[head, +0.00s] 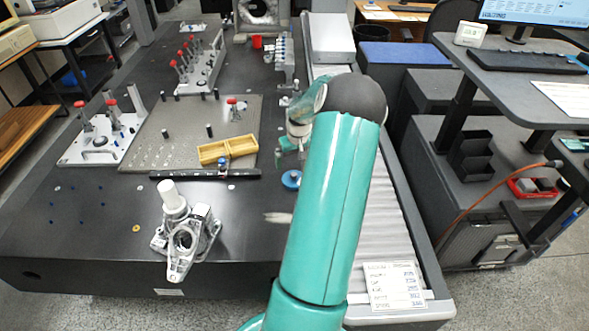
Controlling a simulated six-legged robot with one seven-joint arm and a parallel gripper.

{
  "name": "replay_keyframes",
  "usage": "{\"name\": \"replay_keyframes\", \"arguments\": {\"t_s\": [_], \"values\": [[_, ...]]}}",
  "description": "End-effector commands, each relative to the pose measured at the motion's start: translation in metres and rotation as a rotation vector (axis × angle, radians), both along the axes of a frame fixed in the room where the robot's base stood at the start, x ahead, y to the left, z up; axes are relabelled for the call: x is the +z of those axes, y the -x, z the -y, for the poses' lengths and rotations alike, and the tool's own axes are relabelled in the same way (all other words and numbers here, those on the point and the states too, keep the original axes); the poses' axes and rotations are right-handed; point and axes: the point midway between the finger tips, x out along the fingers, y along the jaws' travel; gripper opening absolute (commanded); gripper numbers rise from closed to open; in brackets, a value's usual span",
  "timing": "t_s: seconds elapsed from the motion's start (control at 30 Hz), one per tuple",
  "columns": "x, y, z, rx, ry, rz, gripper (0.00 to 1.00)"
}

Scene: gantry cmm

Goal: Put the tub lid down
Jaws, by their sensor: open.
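A small round blue disc (291,179), which looks like the tub lid, lies on the dark table top near its right edge, close to the roller conveyor. It is too small to make out in detail. My gripper (291,160) is just beyond and above it in the picture, at the end of my teal arm. It is open. Its fingers are small and partly hidden, and I cannot tell whether they touch the disc. A tub is not clearly made out.
A grey fixture plate (160,150) with a yellow open box (227,150) lies to the left. A black bar (204,175) lies before it. A metal casting (182,240) stands front left. The roller conveyor (385,225) runs along the right.

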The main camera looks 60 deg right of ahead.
Motion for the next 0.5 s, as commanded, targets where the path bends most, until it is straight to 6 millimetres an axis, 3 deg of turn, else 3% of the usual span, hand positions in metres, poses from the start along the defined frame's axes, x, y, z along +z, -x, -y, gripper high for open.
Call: {"name": "replay_keyframes", "arguments": {"t_s": [0.2, 0.5], "values": [[0.028, 0.004, -0.002, 0.0, 0.001, 0.0, 1.0], [0.032, 0.003, -0.003, 0.001, 0.0, 0.0, 1.0]]}}
